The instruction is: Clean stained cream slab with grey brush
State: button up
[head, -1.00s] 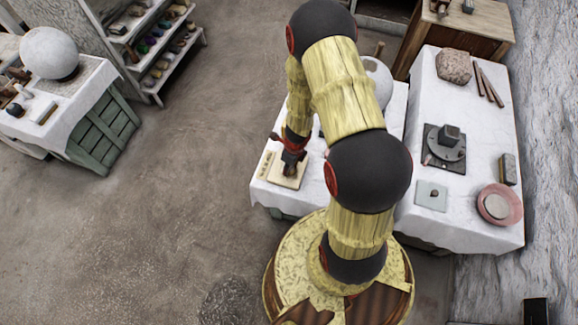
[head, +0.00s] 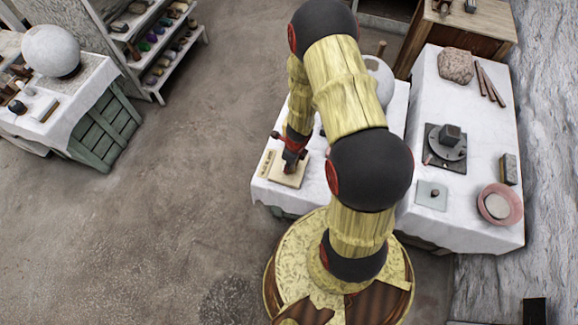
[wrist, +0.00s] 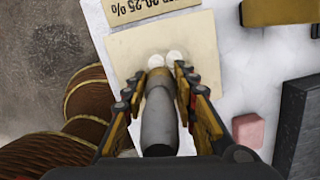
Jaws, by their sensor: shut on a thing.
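The cream slab (wrist: 197,37) lies flat on the white-covered table, below my gripper in the wrist view. It also shows in the head view (head: 287,181), partly hidden by my gripper. Two small whitish round spots show on it just beyond my fingertips. My gripper (wrist: 165,82) is shut on a grey tapered thing, which I take for the grey brush (wrist: 160,118). The brush points toward the slab, its far end between the fingers. I cannot tell whether it touches the slab. In the head view my gripper (head: 291,163) is over the slab.
A printed card (wrist: 150,8) lies at the slab's far edge. A pink block (wrist: 248,130), a dark slab (wrist: 302,130) and a yellowish bar (wrist: 280,10) lie to the right. A white sphere (head: 379,78) stands behind my arm. The right table (head: 410,205) holds several tools and a pink bowl (head: 499,204).

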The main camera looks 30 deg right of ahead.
jog(key=shift+w+d+p, duration=0.5)
jog(key=shift+d, duration=0.1)
jog(key=shift+f, duration=0.1)
jog(key=shift+s+a+b, duration=0.95)
jog(key=shift+a, duration=0.25)
jog(key=shift+w+d+p, duration=0.35)
jog(key=shift+d+p, duration=0.1)
jog(key=shift+w+d+p, duration=0.6)
jog(key=shift+d, duration=0.15)
